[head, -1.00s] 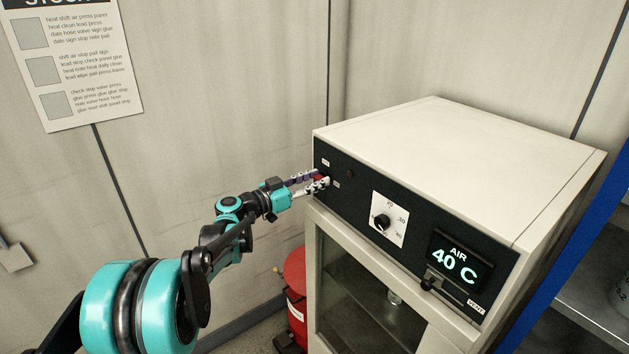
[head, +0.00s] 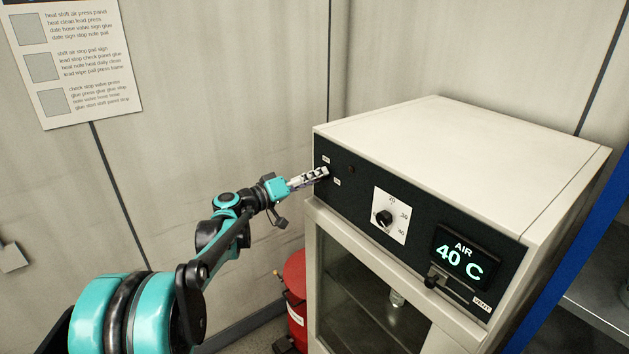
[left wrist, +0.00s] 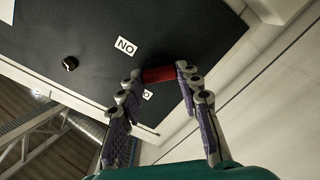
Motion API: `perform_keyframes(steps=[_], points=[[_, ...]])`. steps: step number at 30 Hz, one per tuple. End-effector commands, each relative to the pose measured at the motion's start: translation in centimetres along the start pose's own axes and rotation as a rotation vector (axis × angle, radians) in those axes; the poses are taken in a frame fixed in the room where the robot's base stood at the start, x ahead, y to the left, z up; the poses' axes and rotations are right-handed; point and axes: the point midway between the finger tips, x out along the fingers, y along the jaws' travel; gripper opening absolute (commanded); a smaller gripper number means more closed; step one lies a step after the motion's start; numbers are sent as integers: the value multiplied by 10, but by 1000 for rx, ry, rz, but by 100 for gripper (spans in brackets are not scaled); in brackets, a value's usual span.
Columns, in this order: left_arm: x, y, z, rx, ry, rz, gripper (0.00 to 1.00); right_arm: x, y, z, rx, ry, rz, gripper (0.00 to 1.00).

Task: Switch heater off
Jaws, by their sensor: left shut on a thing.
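The heater cabinet's black front panel (head: 420,222) faces me. My left gripper (head: 323,173) reaches its upper left corner, beside the small ON label (head: 326,160) and OFF label (head: 337,182). In the left wrist view, my left gripper (left wrist: 159,78) is shut on the red switch (left wrist: 159,75), with a fingertip at each end of it. In the head view the gripper hides the switch. A small dark, unlit lamp (head: 351,170) is right of it. My right gripper is out of view.
The panel also has a dial (head: 384,217) and a display (head: 462,257) reading AIR 40 C, with a vent slider (head: 431,282) below. A red container (head: 295,280) stands left of the cabinet. Blue-edged shelving (head: 590,240) is at the right.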

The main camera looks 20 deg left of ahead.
Motion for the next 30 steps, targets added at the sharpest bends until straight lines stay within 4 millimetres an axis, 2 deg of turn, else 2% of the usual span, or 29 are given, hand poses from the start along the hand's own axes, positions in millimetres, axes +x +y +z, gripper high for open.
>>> perform_keyframes(steps=[18,30], points=[[0,-3,0,-552,3,0,5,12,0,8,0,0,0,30],[0,-3,0,-741,3,-1,5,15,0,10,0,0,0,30]])
